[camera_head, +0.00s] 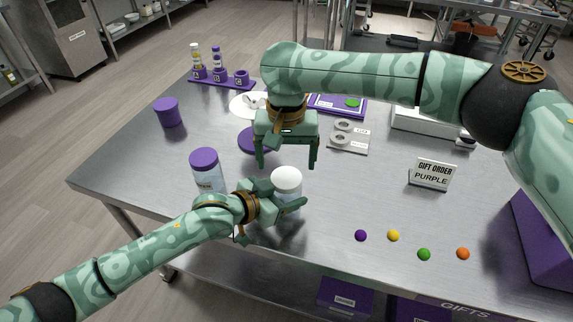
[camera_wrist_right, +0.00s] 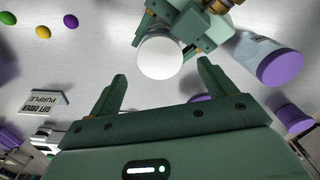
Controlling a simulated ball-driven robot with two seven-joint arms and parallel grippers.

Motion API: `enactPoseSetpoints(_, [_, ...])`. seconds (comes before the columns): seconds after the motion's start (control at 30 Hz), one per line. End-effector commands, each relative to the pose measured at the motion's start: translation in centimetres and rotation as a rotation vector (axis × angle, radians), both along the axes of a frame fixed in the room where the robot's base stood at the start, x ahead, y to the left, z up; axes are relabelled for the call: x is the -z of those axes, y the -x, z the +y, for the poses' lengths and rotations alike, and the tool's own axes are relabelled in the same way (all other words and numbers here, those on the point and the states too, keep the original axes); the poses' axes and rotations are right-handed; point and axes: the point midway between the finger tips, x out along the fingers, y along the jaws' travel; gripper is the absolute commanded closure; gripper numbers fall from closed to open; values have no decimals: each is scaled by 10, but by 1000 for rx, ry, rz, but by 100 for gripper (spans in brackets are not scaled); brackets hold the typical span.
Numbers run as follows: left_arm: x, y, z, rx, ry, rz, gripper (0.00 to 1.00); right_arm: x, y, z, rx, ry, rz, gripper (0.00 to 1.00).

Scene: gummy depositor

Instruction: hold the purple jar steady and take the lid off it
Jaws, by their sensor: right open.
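A jar with a white lid (camera_head: 286,178) stands upright on the steel table; the lid also shows in the right wrist view (camera_wrist_right: 160,57). Its clear body is partly hidden, and I cannot make out its contents. My left gripper (camera_head: 284,198) is low at this jar, its fingers closed around the body below the lid. My right gripper (camera_head: 287,163) is open and empty, pointing down, above and just behind the white lid. A second jar with a purple lid (camera_head: 204,159) stands to the left, apart from both grippers.
A purple tub (camera_head: 168,112) stands at the far left. Behind my right gripper are a purple disc (camera_head: 252,142) and a grey plate with rings (camera_head: 349,137). A gift order sign (camera_head: 432,175) reads purple. Several coloured gummies (camera_head: 393,235) lie at the front right.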

Motion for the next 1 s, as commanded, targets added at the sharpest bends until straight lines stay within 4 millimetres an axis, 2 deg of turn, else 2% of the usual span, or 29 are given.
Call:
enactPoseSetpoints(0.17, [0, 0, 0, 0, 0, 0, 100, 0, 0, 0, 1, 0, 0, 17])
enactPoseSetpoints(0.2, [0, 0, 0, 0, 0, 0, 28, 0, 0, 0, 1, 1, 0, 17])
enactPoseSetpoints(0.27, [0, 0, 0, -1, 0, 0, 11, 0, 0, 0, 1, 1, 0, 17])
enactPoseSetpoints(0.53, [0, 0, 1, -1, 0, 0, 10, 0, 0, -1, 1, 1, 0, 17])
enactPoseSetpoints(0.67, [-5, 5, 7, -1, 0, -2, 10, -7, 0, -1, 1, 1, -5, 17])
enactPoseSetpoints(0.77, [-15, 16, 19, -1, -2, -3, 10, -21, 1, -1, 1, 1, -13, 17])
enactPoseSetpoints(1.0, [-40, 56, 66, 0, -4, -3, 10, -56, 4, 0, 1, 1, -34, 17])
